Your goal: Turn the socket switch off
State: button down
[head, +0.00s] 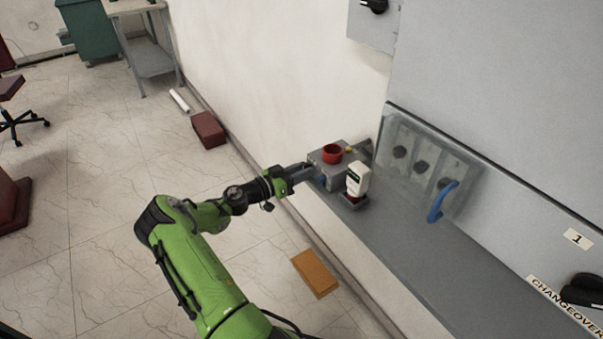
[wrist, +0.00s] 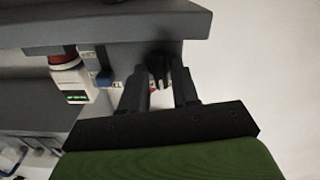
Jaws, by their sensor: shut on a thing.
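The socket box (head: 322,168) is grey with a red round cap (head: 332,153) on top, and it stands on the grey ledge by the wall. In the wrist view the side of the box shows a black knob-like switch (wrist: 158,66) and a blue part (wrist: 103,79) to its left. My gripper (head: 303,172) reaches the side of the box from the left. In the wrist view my gripper (wrist: 160,75) has its two dark fingers on either side of the black switch, shut on it. The head view hides the switch behind the gripper.
A white device with a dark label (head: 358,179) stands on the ledge (head: 425,262) just right of the box. Further right is a clear cover (head: 400,185) with a blue handle (head: 441,202). An orange-brown block (head: 315,274) lies on the floor.

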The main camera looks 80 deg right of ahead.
jog(key=n, duration=1.5)
jog(key=shift+w+d+f+n, duration=0.15)
jog(key=shift+f+n, duration=0.1)
jog(key=shift+n, duration=0.45)
jog(key=c, duration=1.1)
grip_release()
jog(key=shift+w, duration=0.1)
jog(key=p+v, duration=0.1)
jog(key=v, duration=1.4)
jog(key=shift+w+a+p, duration=0.2)
jog(key=shift+a+p, duration=0.1)
